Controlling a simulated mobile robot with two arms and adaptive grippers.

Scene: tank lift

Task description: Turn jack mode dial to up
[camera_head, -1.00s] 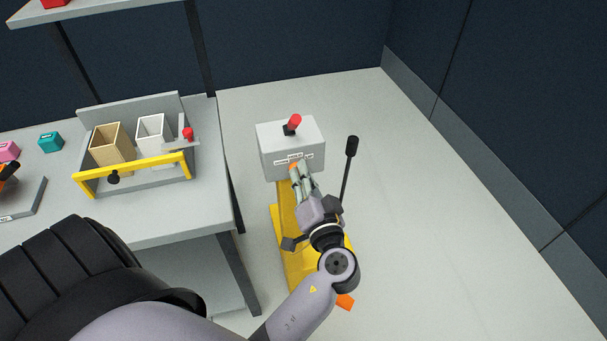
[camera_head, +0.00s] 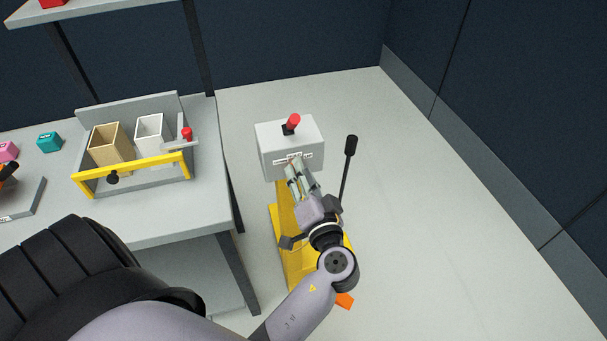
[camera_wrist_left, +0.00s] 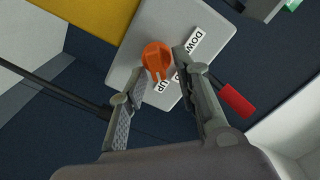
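The jack has a grey box (camera_head: 290,145) on a yellow base (camera_head: 277,222). In the left wrist view, an orange dial (camera_wrist_left: 156,57) sits on the grey box face (camera_wrist_left: 135,45). White labels beside the dial read DOWN (camera_wrist_left: 197,41) and UP (camera_wrist_left: 162,85); another label between them is mostly hidden. I cannot tell which label the dial points at. My left gripper (camera_head: 293,165) is at the box's front face, and its fingers hide the dial in the head view. In the left wrist view the left gripper (camera_wrist_left: 160,70) is open, with fingertips on either side of the dial; contact is unclear.
A red-tipped lever (camera_head: 293,121) stands on the box top. A black-handled rod (camera_head: 347,170) rises right of my gripper. A grey table (camera_head: 150,226) with a yellow-barred rack (camera_head: 130,175) stands to the left. Floor on the right is clear.

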